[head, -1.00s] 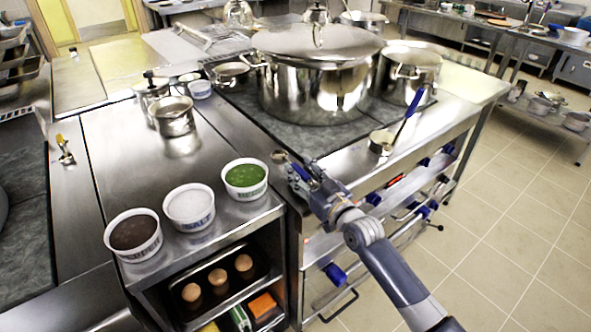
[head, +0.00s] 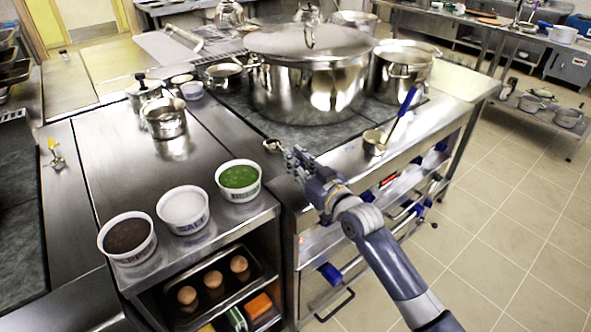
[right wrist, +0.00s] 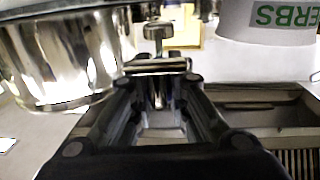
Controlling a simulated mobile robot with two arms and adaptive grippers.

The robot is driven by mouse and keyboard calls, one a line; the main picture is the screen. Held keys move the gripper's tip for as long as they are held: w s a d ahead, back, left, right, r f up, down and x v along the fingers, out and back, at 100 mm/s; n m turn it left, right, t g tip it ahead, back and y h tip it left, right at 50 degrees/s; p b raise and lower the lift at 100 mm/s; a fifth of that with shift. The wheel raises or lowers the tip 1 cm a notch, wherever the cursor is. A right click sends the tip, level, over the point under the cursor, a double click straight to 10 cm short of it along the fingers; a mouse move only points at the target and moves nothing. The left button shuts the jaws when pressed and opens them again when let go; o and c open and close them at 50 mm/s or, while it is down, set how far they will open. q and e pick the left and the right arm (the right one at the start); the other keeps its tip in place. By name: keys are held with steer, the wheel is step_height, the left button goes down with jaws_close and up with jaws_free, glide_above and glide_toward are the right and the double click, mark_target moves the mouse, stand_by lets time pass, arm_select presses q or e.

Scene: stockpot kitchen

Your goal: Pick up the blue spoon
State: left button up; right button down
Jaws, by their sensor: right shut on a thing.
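My right gripper (head: 299,162) is shut on a spoon at the front edge of the steel counter. The spoon's small metal bowl (head: 272,145) sticks out past the fingertips to the left in the head view. Its handle is mostly hidden by the fingers, so its blue colour does not show clearly now. In the right wrist view, a shiny metal piece (right wrist: 157,66) sits between the fingertips of the right gripper (right wrist: 157,85). I cannot tell whether the spoon is clear of the counter. My left gripper is not in view.
A large lidded stockpot (head: 311,85) is behind the gripper. Tubs of green herbs (head: 238,195), white (head: 183,222) and brown contents (head: 128,255) line the left unit. Eggs (head: 213,279) lie on a shelf below.

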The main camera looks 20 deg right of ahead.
steer(key=a+v, duration=0.2)
steer(key=v, duration=1.3)
steer(key=shift+s+r+b, duration=0.4)
steer(key=shift+s+r, duration=0.15)
steer(key=shift+r, duration=0.05)
